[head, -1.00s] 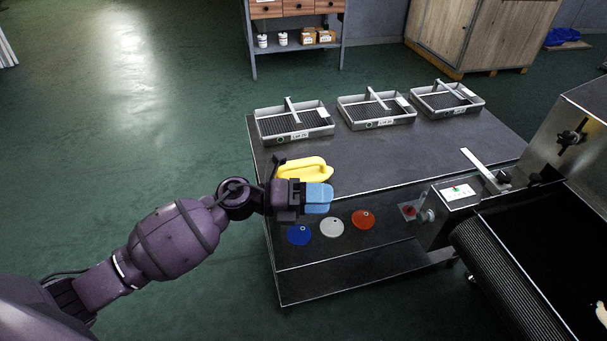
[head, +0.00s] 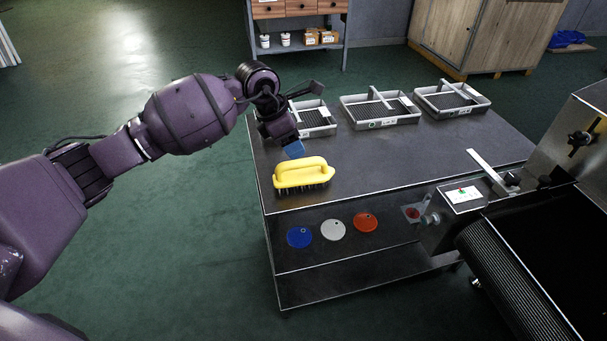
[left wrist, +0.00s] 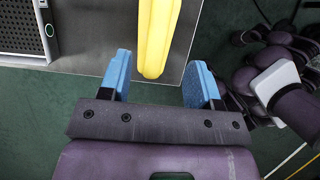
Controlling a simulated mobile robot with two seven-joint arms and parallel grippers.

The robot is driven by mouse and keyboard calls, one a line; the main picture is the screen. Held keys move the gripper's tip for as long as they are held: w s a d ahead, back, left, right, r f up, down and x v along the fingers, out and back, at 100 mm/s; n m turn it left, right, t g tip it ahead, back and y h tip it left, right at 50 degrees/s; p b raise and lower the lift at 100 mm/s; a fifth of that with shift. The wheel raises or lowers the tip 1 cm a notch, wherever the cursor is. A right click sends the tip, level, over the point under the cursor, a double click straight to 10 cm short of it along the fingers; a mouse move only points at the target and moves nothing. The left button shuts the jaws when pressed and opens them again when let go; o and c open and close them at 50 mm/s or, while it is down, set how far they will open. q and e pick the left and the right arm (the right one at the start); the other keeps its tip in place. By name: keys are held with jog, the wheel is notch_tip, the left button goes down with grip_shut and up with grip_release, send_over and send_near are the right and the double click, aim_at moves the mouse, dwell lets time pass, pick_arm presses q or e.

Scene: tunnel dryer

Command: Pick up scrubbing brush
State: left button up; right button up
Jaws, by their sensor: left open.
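The yellow scrubbing brush (head: 302,174) stands on the left front part of the dark metal table, bristles down and handle up. My left gripper (head: 292,147) is just behind and above the brush in the head view, with its blue fingertips pointing down. In the left wrist view the two blue fingers (left wrist: 160,82) are apart, and the end of the brush's yellow handle (left wrist: 157,45) shows between and beyond them. The gripper is open and holds nothing. My right gripper is in neither view.
Three grey trays with mesh floors stand along the table's back; the middle one (head: 352,117) is clear, the left one is partly behind my arm. Blue (head: 299,237), white (head: 333,229) and red (head: 365,222) discs are at the table's front. A conveyor (head: 545,255) is at the right.

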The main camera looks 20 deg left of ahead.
aim_at(303, 161)
pick_arm(q)
jog(key=x, duration=0.3)
jog(key=shift+w+d+f, duration=0.1)
jog(key=shift+f, duration=0.25)
jog(key=b+x, duration=0.1)
jog(key=x, duration=0.4)
jog(key=shift+b, duration=0.35)
jog(key=shift+w+r, duration=0.1)
jog(key=c, duration=1.1)
jog(key=shift+o, duration=0.2)
